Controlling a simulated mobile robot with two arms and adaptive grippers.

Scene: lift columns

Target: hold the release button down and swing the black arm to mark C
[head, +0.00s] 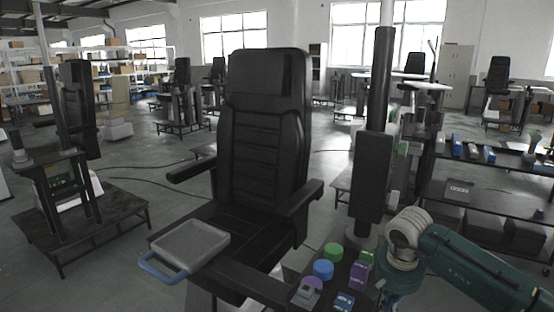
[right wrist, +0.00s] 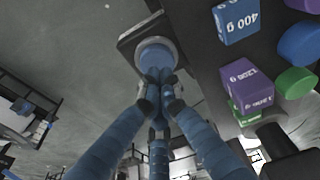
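In the right wrist view, my right gripper (right wrist: 157,82) has its blue fingers drawn together, with the tips at a round blue-grey button (right wrist: 156,54) with a pale rim. The button sits at the end of a dark plate (right wrist: 133,38). The tips overlap it; I cannot tell whether it is pressed down. No object shows between the fingers. In the head view, my teal right arm comes in from the right and its fingers are hard to make out. A tall black column (head: 373,175) stands behind it. I cannot identify the black arm or mark C. My left gripper is out of view.
Coloured weights, including a blue cylinder (head: 323,269) and a purple block (head: 358,275), stand on a dark surface close to my right arm. A black chair (head: 265,130) and a grey tray (head: 190,244) with a blue handle are to the left. A dark shelf (head: 480,205) stands right.

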